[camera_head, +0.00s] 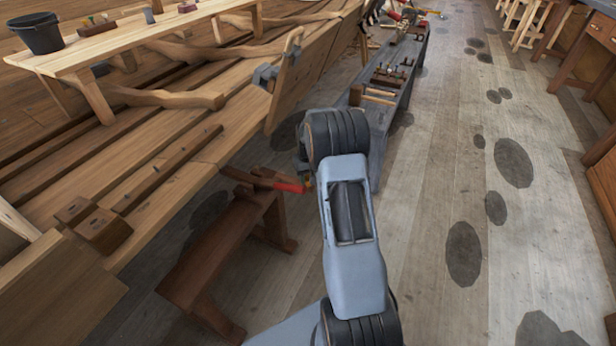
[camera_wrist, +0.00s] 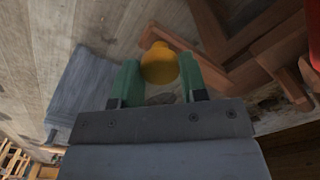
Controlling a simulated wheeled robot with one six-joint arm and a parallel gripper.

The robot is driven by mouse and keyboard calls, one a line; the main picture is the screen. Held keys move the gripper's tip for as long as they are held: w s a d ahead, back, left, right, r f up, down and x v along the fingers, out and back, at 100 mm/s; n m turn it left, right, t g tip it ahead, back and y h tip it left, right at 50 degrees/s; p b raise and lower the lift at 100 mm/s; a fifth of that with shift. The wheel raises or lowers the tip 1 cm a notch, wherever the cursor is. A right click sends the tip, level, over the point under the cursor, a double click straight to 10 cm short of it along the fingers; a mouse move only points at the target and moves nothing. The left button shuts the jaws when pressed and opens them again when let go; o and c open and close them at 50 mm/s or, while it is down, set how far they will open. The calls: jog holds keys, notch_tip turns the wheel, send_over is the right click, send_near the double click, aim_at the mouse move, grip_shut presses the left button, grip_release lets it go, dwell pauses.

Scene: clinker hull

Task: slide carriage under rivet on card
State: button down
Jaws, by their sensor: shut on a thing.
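My gripper (camera_wrist: 158,78) shows in the wrist view with its two green fingers on either side of a round orange-yellow knob (camera_wrist: 160,60); it is shut on the knob. In the head view my forearm hides most of the gripper. A small yellow spot (camera_head: 309,183) shows there beside a red piece (camera_head: 289,187) at the end of a wooden part. Red also shows at the right edge of the wrist view. I cannot make out the carriage, the rivet or the card for certain, nor whether the knob belongs to the carriage.
A brown wooden stool (camera_head: 205,262) stands just left of my arm. The planked hull (camera_head: 150,205) fills the left, with a bench (camera_head: 130,38) carrying a black bucket (camera_head: 35,33). A long grey bench (camera_head: 385,115) with tools stands beyond my arm.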

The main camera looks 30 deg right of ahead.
jog(key=c, duration=0.7)
grip_release()
jog(key=shift+a, duration=0.1)
jog(key=shift+o, duration=0.2)
notch_tip(320, 180, up, 14)
jog(key=p, duration=0.3)
jog(key=shift+p, duration=0.4)
jog(key=shift+f, duration=0.1)
jog(key=s+a+r+t+p, duration=0.1)
jog(key=s+a+r+p, duration=0.5)
jog(key=r, duration=0.4)
jog(key=s+a+r+n+t+p, duration=0.1)
jog(key=s+a+r+p, duration=0.5)
jog(key=s+r+p, duration=0.3)
jog(key=s+a+r+n+t+p, duration=0.1)
jog(key=s+a+r+p, duration=0.6)
jog(key=r, duration=0.6)
jog(key=shift+s+r+t+p, duration=0.15)
jog(key=shift+s+t+p, duration=0.15)
jog(key=shift+s+p, duration=0.5)
